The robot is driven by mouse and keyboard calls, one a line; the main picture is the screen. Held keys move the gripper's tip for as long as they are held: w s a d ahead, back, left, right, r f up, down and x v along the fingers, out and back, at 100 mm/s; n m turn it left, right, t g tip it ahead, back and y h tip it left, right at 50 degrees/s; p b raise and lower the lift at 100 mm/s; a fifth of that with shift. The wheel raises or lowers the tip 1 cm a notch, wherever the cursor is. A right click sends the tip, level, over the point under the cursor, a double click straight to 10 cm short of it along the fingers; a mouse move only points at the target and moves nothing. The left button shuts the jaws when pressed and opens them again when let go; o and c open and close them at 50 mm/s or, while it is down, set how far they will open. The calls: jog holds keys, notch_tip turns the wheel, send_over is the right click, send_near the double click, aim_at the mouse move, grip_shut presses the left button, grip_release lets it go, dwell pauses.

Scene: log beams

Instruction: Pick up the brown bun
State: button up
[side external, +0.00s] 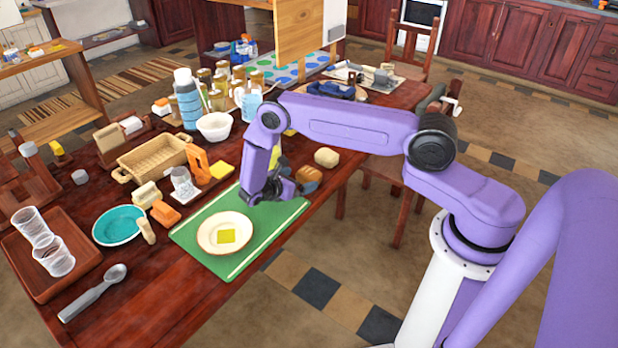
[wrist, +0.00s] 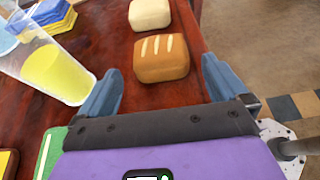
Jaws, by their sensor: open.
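The brown bun (wrist: 161,58) has pale slashes on top and sits on the dark red wooden table, just beyond my gripper's fingertips in the wrist view. It also shows in the side external view (side external: 309,174), at the right end of the green mat, near the table edge. My gripper (wrist: 162,82) is open and empty, with the bun ahead of the gap between its fingers. In the side external view my gripper (side external: 285,188) is low over the mat's far right corner, beside the bun.
A pale bun (wrist: 150,14) lies just beyond the brown one. A glass of yellow liquid (wrist: 52,68) stands close to my left finger. The table edge runs close on the right. A plate (side external: 211,245) with a yellow-green square lies on the green mat (side external: 264,250).

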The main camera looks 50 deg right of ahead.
aim_at(304, 178)
jog(key=shift+x, duration=2.7)
jog(key=c, duration=0.9)
